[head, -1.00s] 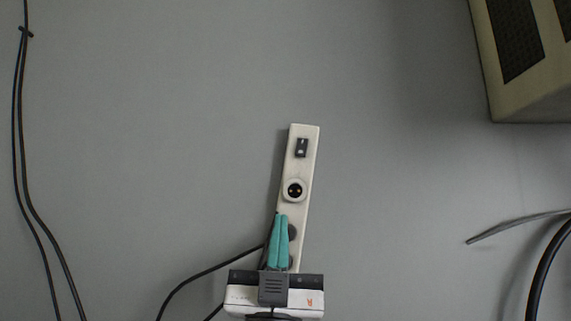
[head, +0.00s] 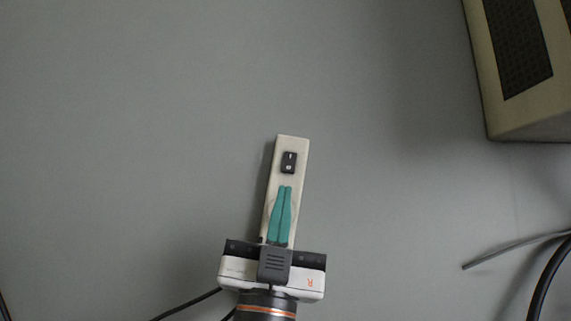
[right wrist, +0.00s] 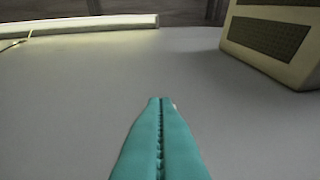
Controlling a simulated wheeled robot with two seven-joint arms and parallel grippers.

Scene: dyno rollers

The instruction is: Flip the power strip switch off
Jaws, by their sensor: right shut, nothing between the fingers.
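The white power strip (head: 287,143) lies on the grey floor in the middle of the head view, slightly tilted. Its dark rocker switch (head: 289,162) sits near the far end. My right gripper (head: 286,187) is over the strip with its teal fingers pressed together and empty. The fingertips show just below the switch and cover the socket area; I cannot tell their height above the strip. In the right wrist view the closed fingers (right wrist: 160,99) hide nearly all of the strip. My left gripper is not in view.
A beige vented box (head: 540,122) stands at the upper right and also shows in the right wrist view (right wrist: 275,66). A black cable (head: 545,280) and a thin grey one (head: 510,249) lie at the right. The floor around the strip is mostly clear.

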